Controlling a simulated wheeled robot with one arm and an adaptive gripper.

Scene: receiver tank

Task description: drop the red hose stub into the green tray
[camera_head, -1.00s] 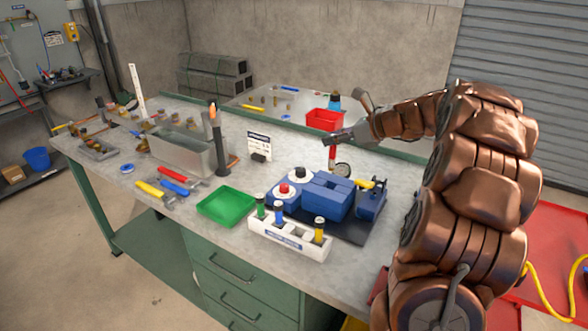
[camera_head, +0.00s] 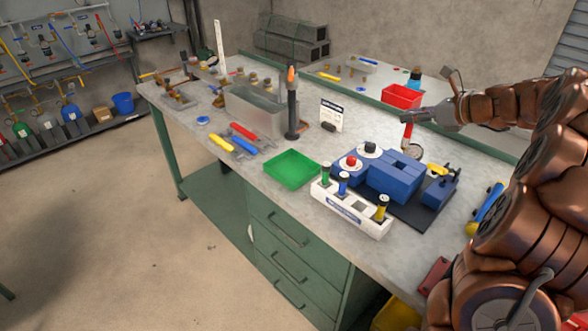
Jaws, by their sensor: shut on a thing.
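The red hose stub (camera_head: 407,132) is upright below the tip of my gripper (camera_head: 408,117), which is shut on its upper end. I cannot tell how far the stub is above the bench. My gripper is at the bench's right rear, behind the blue blocks. The green tray (camera_head: 292,169) lies near the bench's front edge, left of and nearer than my gripper. The tray looks empty.
Between gripper and tray are a blue fixture (camera_head: 395,177) and a white rack (camera_head: 350,211) with green, blue and yellow stubs. A dark post (camera_head: 292,105) with an orange tip stands behind the tray. A red bin (camera_head: 402,97) is beyond the gripper.

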